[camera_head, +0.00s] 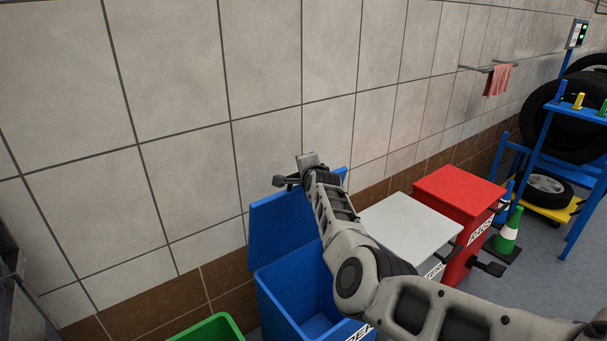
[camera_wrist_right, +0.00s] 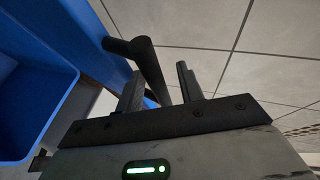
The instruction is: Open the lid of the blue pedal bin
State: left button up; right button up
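The blue pedal bin (camera_head: 284,290) stands at the lower middle of the head view, partly behind my right arm. Its blue lid (camera_head: 275,228) is raised steeply at the wall side, and the bin's inside shows. In the wrist view the blue bin (camera_wrist_right: 32,108) and lid (camera_wrist_right: 62,28) are on the left. My right gripper (camera_head: 289,181) is at the top of the raised lid. Its fingers (camera_wrist_right: 160,74) are apart, with a dark bar handle (camera_wrist_right: 150,68) between them and a gap on the right. Whether a finger touches it is unclear. My left gripper is not in view.
A green bin (camera_head: 215,329) is left of the blue one. The tiled wall (camera_head: 180,80) is close behind. A cone (camera_head: 508,233) and tyre rack (camera_head: 545,130) are farther right.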

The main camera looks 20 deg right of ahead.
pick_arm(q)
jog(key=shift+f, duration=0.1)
pick_arm(e)
jog(key=shift+a, duration=0.1)
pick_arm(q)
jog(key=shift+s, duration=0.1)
pick_arm(e)
jog(key=shift+s, duration=0.1)
pick_arm(q)
jog(key=p, duration=0.2)
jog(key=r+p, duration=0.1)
jog(key=p, duration=0.1)
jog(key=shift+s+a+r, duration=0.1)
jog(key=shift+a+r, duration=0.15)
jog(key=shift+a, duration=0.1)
pick_arm(e)
jog(key=v, duration=1.5)
jog(key=shift+s, duration=0.35)
jog(key=shift+a+r, duration=0.1)
